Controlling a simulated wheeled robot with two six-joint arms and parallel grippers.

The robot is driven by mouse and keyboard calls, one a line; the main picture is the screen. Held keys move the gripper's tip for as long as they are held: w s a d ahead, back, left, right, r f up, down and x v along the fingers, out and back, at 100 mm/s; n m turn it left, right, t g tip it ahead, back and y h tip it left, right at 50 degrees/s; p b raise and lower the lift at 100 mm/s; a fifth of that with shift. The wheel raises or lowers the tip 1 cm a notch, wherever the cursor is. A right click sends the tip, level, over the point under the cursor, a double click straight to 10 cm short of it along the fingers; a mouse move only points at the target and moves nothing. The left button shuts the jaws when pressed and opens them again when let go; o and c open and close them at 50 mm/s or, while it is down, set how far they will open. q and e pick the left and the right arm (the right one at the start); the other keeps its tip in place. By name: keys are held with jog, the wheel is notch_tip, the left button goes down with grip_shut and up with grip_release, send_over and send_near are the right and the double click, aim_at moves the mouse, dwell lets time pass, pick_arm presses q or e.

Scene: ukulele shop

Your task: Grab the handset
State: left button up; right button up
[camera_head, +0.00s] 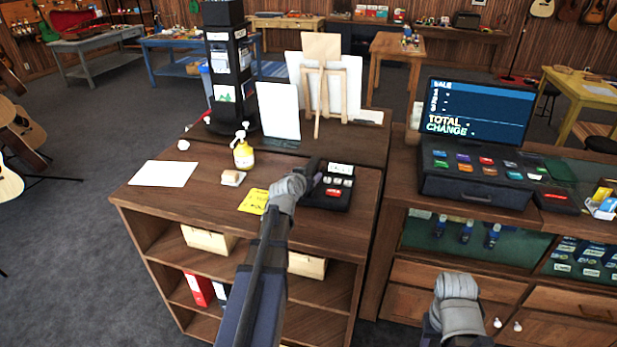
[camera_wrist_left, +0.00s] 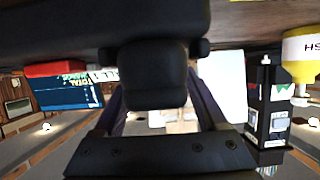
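A dark desk phone (camera_head: 333,193) with small light and red keys sits at the right end of the brown wooden counter. Its black handset (camera_head: 312,170) lies along the phone's left side, partly hidden by my left wrist. My left gripper (camera_wrist_left: 154,52) is at the handset. In the left wrist view, the dark end of the handset (camera_wrist_left: 154,78) sits between its fingers, with no clear gap on either side. The handset looks still down at the phone. The grey wrist of my right arm shows low on the right, but its gripper does not.
A yellow pump bottle (camera_head: 243,154), a small pale block (camera_head: 233,178) and a yellow note (camera_head: 254,201) stand or lie left of the phone. A tablet (camera_head: 278,112) and a black display stand (camera_head: 231,75) are behind. A cash register (camera_head: 475,170) stands right.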

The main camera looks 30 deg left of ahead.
pick_arm(q)
grip_shut()
dwell(0.4)
notch_tip(320, 180, up, 10)
jog(key=p, duration=1)
